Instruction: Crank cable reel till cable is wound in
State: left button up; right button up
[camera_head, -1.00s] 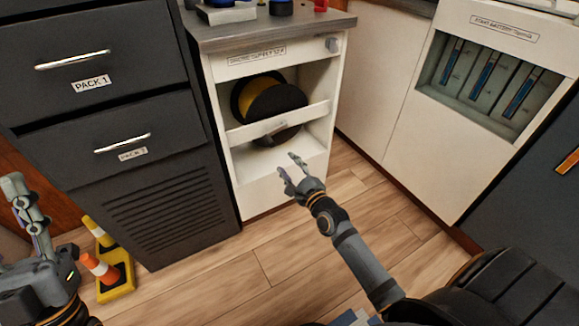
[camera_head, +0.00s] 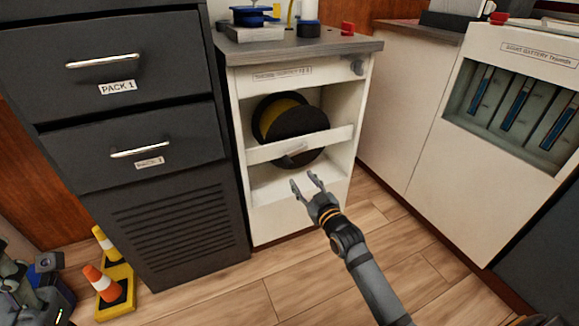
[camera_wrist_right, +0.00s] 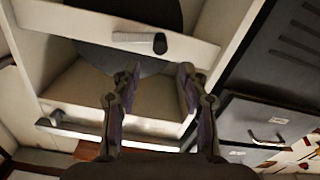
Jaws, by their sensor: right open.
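The cable reel (camera_head: 301,132), a black disc with yellow inside, sits in the white cabinet (camera_head: 270,225) behind a white crossbar (camera_head: 330,138). A small crank handle (camera_head: 291,157) shows at the crossbar. In the right wrist view, the handle (camera_wrist_right: 140,42) is pale with a black end, in front of the dark disc (camera_wrist_right: 130,12). My right gripper (camera_head: 308,183) is open and empty, below and in front of the handle, apart from it. In the right wrist view its fingers (camera_wrist_right: 158,75) are spread. Part of my left arm shows at the lower left edge; its fingers cannot be made out.
A dark drawer cabinet (camera_head: 180,215) stands left of the reel cabinet. Orange and yellow cones (camera_head: 108,275) stand on the floor at left. A white unit with blue-striped slots (camera_head: 517,110) is at right. Small items stand on the grey countertop (camera_head: 350,44).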

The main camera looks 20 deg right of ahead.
aim_at(291, 166)
jog(key=w+b, duration=0.1)
jog(key=w, duration=0.2)
jog(key=w+b, duration=0.2)
jog(key=w, duration=0.1)
jog(key=w+b, duration=0.2)
jog(key=w, duration=0.1)
jog(key=shift+w+a+f, duration=0.1)
jog(key=shift+a+f, duration=0.05)
jog(key=shift+a, duration=0.25)
jog(key=shift+w+b, duration=0.3)
jog(key=shift+w, duration=0.35)
grip_shut()
